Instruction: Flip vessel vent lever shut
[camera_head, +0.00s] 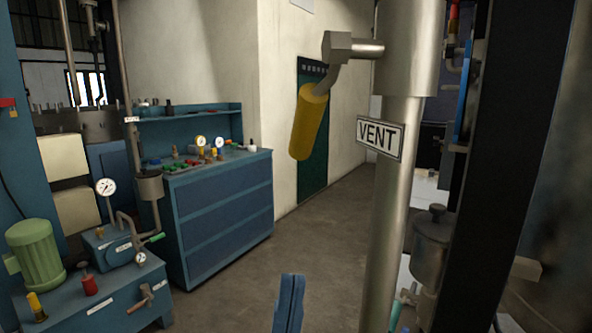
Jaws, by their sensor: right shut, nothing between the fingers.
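The vent lever (309,122) has a thick yellow grip on a bent grey arm. It hangs downward, its lower end tilted a little left. Its arm meets a grey hex hub (338,47) on a short stub from the side of a vertical metal pipe (394,220). A white VENT sign (380,137) is fixed to that pipe below the stub. My right gripper (289,280) shows at the bottom centre as two blue fingers pressed together, pointing up. It is empty, well below the lever in the picture and apart from it. My left gripper is out of view.
A blue drawer cabinet (225,215) with gauges on top stands at left. A blue bench (95,305) with a green motor (36,252) is at lower left. A dark upright post (497,180) stands right of the pipe. Floor between cabinet and pipe is clear.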

